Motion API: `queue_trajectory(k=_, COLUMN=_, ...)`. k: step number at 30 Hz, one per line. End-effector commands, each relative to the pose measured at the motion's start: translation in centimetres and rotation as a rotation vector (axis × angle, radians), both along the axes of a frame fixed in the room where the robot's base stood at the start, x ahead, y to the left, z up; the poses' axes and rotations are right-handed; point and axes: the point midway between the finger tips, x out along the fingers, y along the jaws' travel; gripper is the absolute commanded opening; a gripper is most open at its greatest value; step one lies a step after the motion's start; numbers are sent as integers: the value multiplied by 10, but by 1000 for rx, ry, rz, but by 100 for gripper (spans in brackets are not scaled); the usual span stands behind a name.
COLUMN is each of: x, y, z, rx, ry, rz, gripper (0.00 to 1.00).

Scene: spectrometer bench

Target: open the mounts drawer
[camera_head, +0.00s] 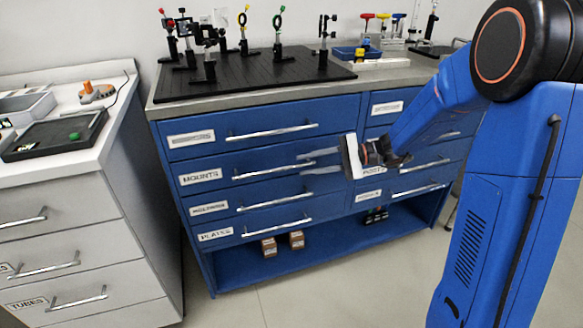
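The drawer labelled MOUNTS (218,176) is the second one down in the left column of the blue cabinet. Its front looks flush with the other drawers, so it appears shut. Its silver bar handle (262,171) runs across the front. My gripper (300,164) is in front of the cabinet, fingers pointing left, one above the other with a gap between them. In the picture, the right end of the handle shows between the two fingers. I cannot tell whether the fingers are around the bar or in front of it. Nothing is visibly held.
A drawer with an unreadable label (190,138) is above, and MOUNTS has more drawers below it, including PLATES (216,236). A black optics board (255,73) with mounts stands on top. A white cabinet (60,225) is at left. The floor in front is clear.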

Motion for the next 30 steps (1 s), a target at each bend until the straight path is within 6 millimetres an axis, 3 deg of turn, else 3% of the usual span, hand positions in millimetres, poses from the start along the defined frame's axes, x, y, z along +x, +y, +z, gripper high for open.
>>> queue_trajectory(k=10, x=2, y=44, z=-10, rx=-1, ry=0, rz=2, gripper=28)
queue_trajectory(k=24, x=3, y=54, z=-11, rx=0, ry=0, rz=0, gripper=28)
queue_trajectory(k=27, x=3, y=53, z=-11, rx=0, ry=0, rz=0, gripper=4)
queue_trajectory(k=30, x=3, y=53, z=-12, rx=0, ry=0, rz=0, gripper=0)
